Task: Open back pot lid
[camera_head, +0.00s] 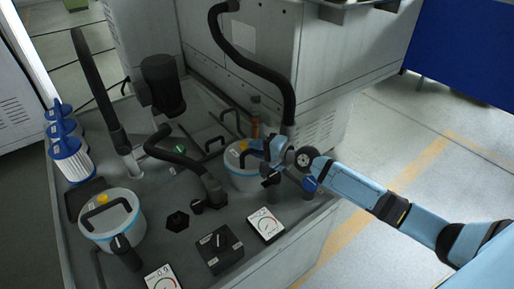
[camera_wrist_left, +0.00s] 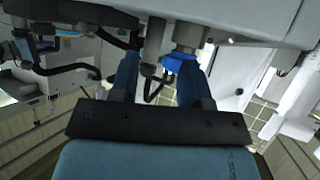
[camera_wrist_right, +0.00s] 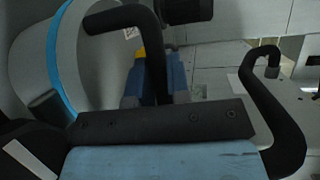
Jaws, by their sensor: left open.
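The back pot (camera_head: 245,181) is white with a blue band and stands on the grey machine top. Its lid (camera_head: 231,160) has a black bent handle and a yellow knob, and looks seated in the head view. My right gripper (camera_head: 262,148) is at this handle. In the right wrist view, the black handle (camera_wrist_right: 151,45) passes between the close-set blue fingers, which look shut on it; the pot wall (camera_wrist_right: 35,50) fills the left. My left gripper (camera_wrist_left: 160,75) is open and empty in the left wrist view, beneath a grey machine edge; the head view does not show it.
A similar front pot (camera_head: 122,226) stands at the lower left. Black hoses (camera_head: 262,70) arch around the back pot. Gauges (camera_head: 265,224) and a black switch box (camera_head: 220,247) stand in front. Blue-white filters (camera_head: 72,160) line the left edge. Open floor lies right.

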